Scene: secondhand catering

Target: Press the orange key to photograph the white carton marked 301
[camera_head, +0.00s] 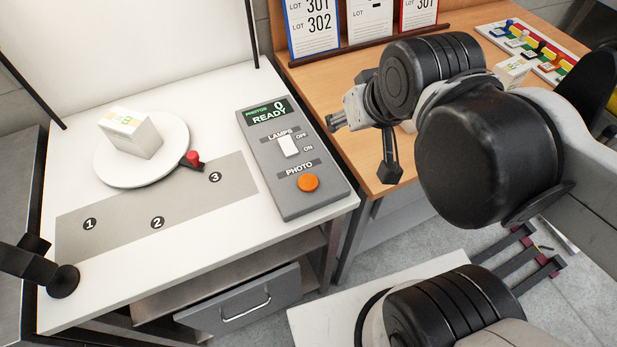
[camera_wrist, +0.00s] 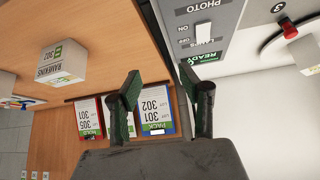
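A white carton (camera_head: 130,133) with a green and yellow print sits on the white round turntable (camera_head: 150,172) at the left in the head view; I cannot read its number. The orange key (camera_head: 308,183) is the round button below PHOTO on the grey control box (camera_head: 262,160), whose display (camera_head: 266,112) reads PHOTOS 0, READY. A white LAMPS switch (camera_head: 288,145) sits above the key. My gripper (camera_head: 362,147) is right of the box, apart from the key. In the wrist view my gripper (camera_wrist: 167,95) is open, its fingers apart with nothing between them.
A carton marked 302 RAMEKINS (camera_wrist: 62,62) stands on the wooden table (camera_wrist: 80,20). Lot cards (camera_head: 314,25) stand at the table's back; a tray of coloured pieces (camera_head: 535,48) is at right. A red knob (camera_head: 193,157) is at the turntable's edge, beside a grey numbered strip (camera_head: 125,222).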

